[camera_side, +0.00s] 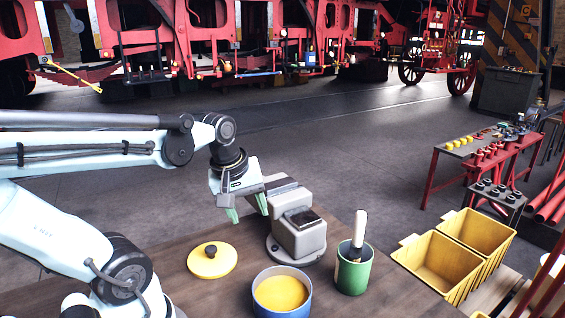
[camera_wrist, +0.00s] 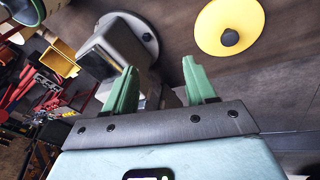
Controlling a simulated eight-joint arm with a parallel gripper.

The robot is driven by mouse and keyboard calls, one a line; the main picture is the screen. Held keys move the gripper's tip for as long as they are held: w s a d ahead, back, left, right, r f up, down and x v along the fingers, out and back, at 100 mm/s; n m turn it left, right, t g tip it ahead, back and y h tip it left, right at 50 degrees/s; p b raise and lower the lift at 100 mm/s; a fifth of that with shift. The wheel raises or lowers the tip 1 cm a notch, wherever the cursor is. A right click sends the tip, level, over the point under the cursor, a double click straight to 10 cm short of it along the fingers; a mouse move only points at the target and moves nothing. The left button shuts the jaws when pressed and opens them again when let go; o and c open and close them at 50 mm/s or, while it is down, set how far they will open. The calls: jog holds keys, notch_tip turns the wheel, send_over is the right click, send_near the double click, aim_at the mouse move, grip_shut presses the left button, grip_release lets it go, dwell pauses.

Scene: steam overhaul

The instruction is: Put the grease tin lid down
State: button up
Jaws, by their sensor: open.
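The grease tin lid (camera_side: 212,262) is a yellow disc with a dark knob. It lies flat on the brown bench, left of the blue tin (camera_side: 283,308) filled with yellow grease. The lid also shows at the upper right of the wrist view (camera_wrist: 245,15). My gripper (camera_side: 248,216) has green fingers, spread apart with nothing between them. It is above the bench, to the right of and higher than the lid, close to the grey vise. In the wrist view the open fingers (camera_wrist: 160,82) are apart from the lid.
A grey vise (camera_side: 299,238) on a round base stands behind the tin. A green cup (camera_side: 353,272) holding a white-handled tool stands right of the tin. Yellow bins (camera_side: 431,265) sit at the right. Bare bench (camera_side: 215,301) shows around the lid.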

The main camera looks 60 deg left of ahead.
jog(key=w+d+m+t+h, duration=0.1)
jog(key=w+d+m+t, duration=0.2)
jog(key=d+m, duration=0.7)
jog(key=w+m, duration=0.1)
jog(key=m, duration=0.2)
jog(key=shift+m+t, duration=0.4)
jog(key=shift+r, duration=0.1)
jog(key=shift+o, duration=2.2)
jog(key=shift+w+r, duration=0.15)
jog(key=shift+r, duration=0.1)
jog(key=o, duration=0.4)
jog(key=w+r+g, duration=0.1)
jog(key=r, duration=0.1)
jog(key=w+d+r+g, duration=0.1)
jog(key=w+r, duration=0.2)
jog(key=r, duration=0.1)
jog(key=shift+w+d+g+h, duration=0.3)
jog(key=shift+d+g, duration=0.1)
jog(key=g, duration=0.4)
send_near(361, 213)
jog(key=shift+w+d+f, duration=0.1)
jog(key=shift+f, duration=2.35)
jog(key=shift+w+d+f, duration=0.1)
jog(key=shift+f, duration=2.35)
